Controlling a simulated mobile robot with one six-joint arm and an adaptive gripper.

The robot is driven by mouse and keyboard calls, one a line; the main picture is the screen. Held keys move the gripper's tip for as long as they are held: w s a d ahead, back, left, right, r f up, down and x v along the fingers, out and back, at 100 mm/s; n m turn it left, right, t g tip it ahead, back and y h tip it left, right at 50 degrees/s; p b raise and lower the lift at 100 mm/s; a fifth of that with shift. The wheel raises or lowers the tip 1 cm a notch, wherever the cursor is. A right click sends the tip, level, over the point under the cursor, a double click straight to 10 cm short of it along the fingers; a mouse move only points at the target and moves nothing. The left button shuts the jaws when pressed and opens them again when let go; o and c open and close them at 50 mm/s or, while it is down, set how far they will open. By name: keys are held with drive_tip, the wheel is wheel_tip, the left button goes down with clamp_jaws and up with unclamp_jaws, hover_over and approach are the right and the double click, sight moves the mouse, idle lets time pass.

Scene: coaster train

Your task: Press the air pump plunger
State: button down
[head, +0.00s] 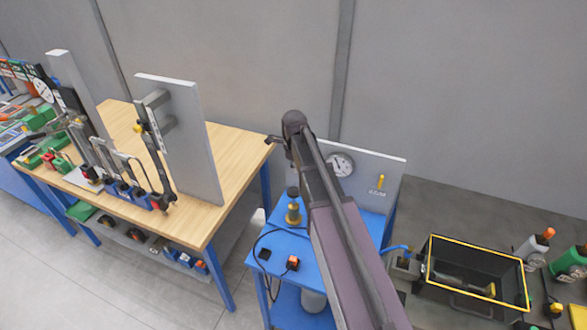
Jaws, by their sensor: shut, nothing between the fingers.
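A brass fitting with a dark knob (293,206) stands upright on the blue table (318,244), left of my arm; it looks like the air pump and its plunger. My arm crosses the middle of the head view and hides part of the blue table. My gripper (272,139) shows only as a small dark tip at the arm's far end. It is shut and empty, above and a little left of the knob in the picture, apart from it.
A panel with a round gauge (341,163) and a yellow handle (380,182) stands behind the blue table. A wooden workbench (232,150) with an upright grey board (190,130) is at left. A yellow-rimmed black bin (480,245) is at right.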

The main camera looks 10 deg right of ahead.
drive_tip(key=shift+r, duration=0.15)
idle(0.4)
wheel_tip(320, 180, up, 5)
drive_tip(key=p, duration=0.5)
hover_over(294, 197)
drive_tip(key=w, duration=0.2)
drive_tip(key=shift+w+d, duration=0.15)
drive_tip(key=shift+f, duration=0.25)
wheel_tip(294, 197, down, 14)
drive_tip(key=b, duration=1.3)
drive_tip(key=shift+r+b, duration=0.25)
drive_tip(key=shift+b, duration=0.1)
drive_tip(key=shift+f, duration=0.15)
wheel_tip(294, 197, down, 5)
drive_tip(key=b, duration=0.5)
drive_tip(key=shift+f+b, duration=0.15)
drive_tip(key=shift+b, duration=0.2)
drive_tip(key=shift+s, duration=0.25)
